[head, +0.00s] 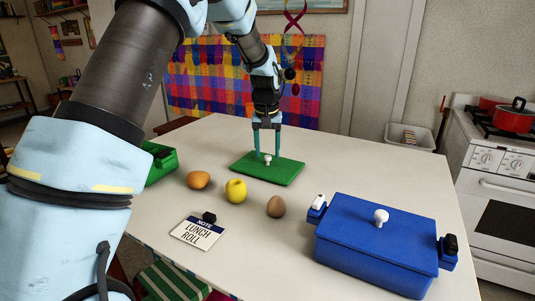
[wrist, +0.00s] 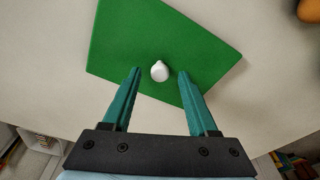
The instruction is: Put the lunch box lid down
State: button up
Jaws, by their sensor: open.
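The green lunch box lid (head: 268,170) lies flat on the table, with a white knob (head: 267,159) on top. My gripper (head: 266,150) is above the lid with its fingers on either side of the knob. In the wrist view the green lid (wrist: 170,35) fills the upper middle, and its white knob (wrist: 160,71) sits between the open fingertips of my gripper (wrist: 159,74) with a gap on both sides. A green box (head: 161,163) stands at the table's left, partly hidden by my arm.
A mango (head: 199,180), a yellow apple (head: 236,190) and a brown egg (head: 276,207) lie in front of the lid. A note card (head: 198,234) reading "LUNCH ROLL" lies nearer. A lidded blue box (head: 375,248) stands at right. The table (head: 365,165) is clear right of the lid.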

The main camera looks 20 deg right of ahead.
aim_at(266, 168)
notch_tip(266, 168, up, 11)
jog(key=s+b, duration=0.1)
jog(key=b, duration=0.1)
jog(key=shift+s+a, duration=0.25)
jog(key=shift+a, duration=0.2)
